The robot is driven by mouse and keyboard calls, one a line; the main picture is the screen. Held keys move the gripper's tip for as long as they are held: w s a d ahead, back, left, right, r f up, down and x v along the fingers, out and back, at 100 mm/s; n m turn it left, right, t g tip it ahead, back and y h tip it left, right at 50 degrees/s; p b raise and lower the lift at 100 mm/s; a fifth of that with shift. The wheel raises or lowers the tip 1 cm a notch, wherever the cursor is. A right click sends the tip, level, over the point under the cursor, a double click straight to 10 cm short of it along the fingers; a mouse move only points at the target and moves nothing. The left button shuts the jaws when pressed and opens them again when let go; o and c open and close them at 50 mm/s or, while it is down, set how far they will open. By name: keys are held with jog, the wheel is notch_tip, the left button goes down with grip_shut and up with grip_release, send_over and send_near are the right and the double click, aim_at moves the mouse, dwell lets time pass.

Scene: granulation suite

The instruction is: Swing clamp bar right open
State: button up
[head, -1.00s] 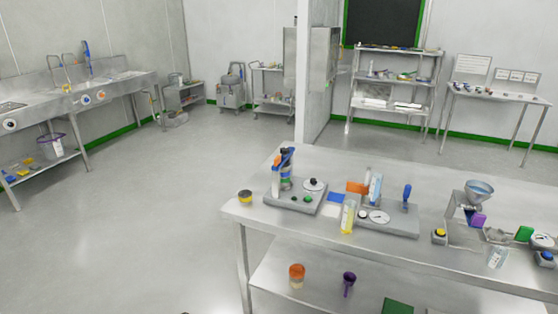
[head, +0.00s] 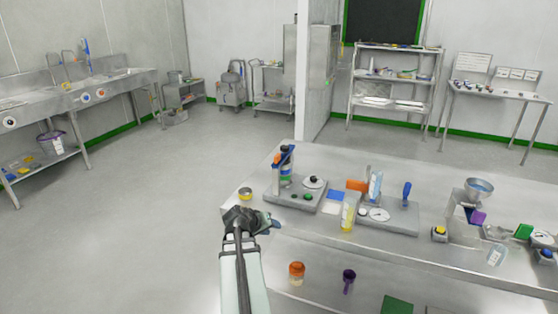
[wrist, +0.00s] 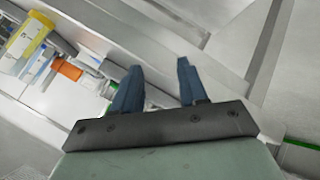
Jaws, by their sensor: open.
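My gripper (head: 272,223) is in the head view at the left front edge of the steel bench, in front of the small yellow-and-dark jar. In the wrist view its two blue fingers (wrist: 159,66) are apart with nothing between them. On the bench stand a grey base unit (head: 292,197) with a blue-topped upright and round knobs, and a second grey base (head: 400,228) with a dial, an orange block (head: 357,185) and an upright blue handle (head: 406,190). Which part is the right clamp bar I cannot tell at this size. My gripper is apart from both units.
The yellow-and-dark jar (head: 246,194) stands at the bench's left end. A yellow bottle (head: 347,217) stands between the units. A funnel stand (head: 479,190) is farther right. The lower shelf holds an orange-lidded jar (head: 296,269) and a purple item (head: 348,277). Floor left of the bench is clear.

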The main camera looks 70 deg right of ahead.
jog(key=d+r+m+h, duration=0.2)
jog(key=d+r+h, duration=0.35)
jog(key=r, duration=0.65)
jog(key=m+t+h, duration=0.3)
jog(key=m+h, duration=0.1)
send_near(279, 156)
jog(key=shift+m, duration=0.3)
jog(key=d, duration=1.2)
jog(key=shift+w+f, duration=0.3)
jog(key=shift+w, duration=0.1)
jog(key=shift+c, duration=0.4)
grip_shut()
